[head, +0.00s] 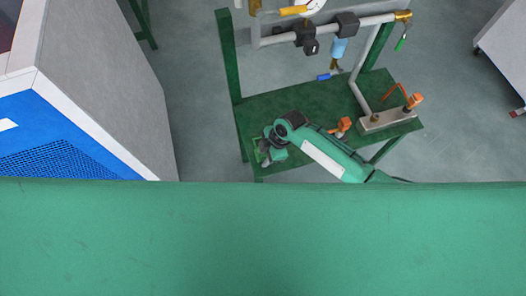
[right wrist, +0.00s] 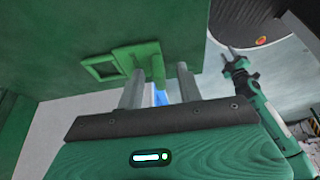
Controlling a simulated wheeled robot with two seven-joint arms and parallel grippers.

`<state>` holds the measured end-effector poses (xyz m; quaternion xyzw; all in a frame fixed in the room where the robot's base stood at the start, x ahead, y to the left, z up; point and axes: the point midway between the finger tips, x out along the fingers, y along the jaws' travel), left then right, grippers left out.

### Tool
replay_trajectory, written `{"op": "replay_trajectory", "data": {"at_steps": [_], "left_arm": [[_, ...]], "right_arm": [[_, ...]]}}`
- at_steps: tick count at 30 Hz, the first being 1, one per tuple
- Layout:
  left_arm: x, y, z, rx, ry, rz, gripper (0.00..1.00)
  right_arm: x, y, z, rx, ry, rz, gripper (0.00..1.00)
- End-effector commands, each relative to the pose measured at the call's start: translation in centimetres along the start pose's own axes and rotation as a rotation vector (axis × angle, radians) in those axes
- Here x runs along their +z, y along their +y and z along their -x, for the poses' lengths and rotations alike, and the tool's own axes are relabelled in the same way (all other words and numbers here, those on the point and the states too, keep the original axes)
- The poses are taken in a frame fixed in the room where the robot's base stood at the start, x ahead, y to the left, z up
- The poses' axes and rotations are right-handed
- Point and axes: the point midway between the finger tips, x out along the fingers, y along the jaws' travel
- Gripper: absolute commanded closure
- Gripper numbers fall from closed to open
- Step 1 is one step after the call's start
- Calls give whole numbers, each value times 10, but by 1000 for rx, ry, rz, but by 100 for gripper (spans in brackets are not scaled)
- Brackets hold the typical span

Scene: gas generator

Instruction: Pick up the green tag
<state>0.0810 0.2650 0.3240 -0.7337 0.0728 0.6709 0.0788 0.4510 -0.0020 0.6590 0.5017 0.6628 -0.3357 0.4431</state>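The green tag (right wrist: 127,60) shows in the right wrist view against a dark green surface. It has a square frame at its left and a narrow tab hanging at its right. My right gripper (right wrist: 160,85) is open, its two grey fingers apart. The tab sits between the fingertips in the picture; I cannot tell whether they touch it. In the head view my right gripper (head: 266,155) is over the front left corner of the green stand, and I cannot make out the tag there. A green arm with grey prongs (right wrist: 229,53), seemingly my left, shows in the right wrist view.
The green stand (head: 285,100) carries grey pipes (head: 330,33), black fittings and an orange-capped valve (head: 415,100). A blue and grey cabinet (head: 110,90) stands at the left. Grey floor (head: 195,75) is clear between cabinet and stand.

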Motion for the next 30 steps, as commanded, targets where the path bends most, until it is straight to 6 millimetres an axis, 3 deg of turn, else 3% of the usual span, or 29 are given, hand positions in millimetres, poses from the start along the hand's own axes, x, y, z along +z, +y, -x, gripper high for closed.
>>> {"op": "replay_trajectory", "data": {"at_steps": [5,11,23,30], "left_arm": [[-1,1,0,1,2,-1,64],[-2,2,0,2,4,-1,64],[-3,3,0,3,5,-1,64],[-3,3,-1,3,5,0,64]], "right_arm": [[0,0,0,0,0,0,64],[0,0,0,0,0,0,100],[-1,0,3,2,0,1,100],[-11,1,26,4,1,3,100]]}}
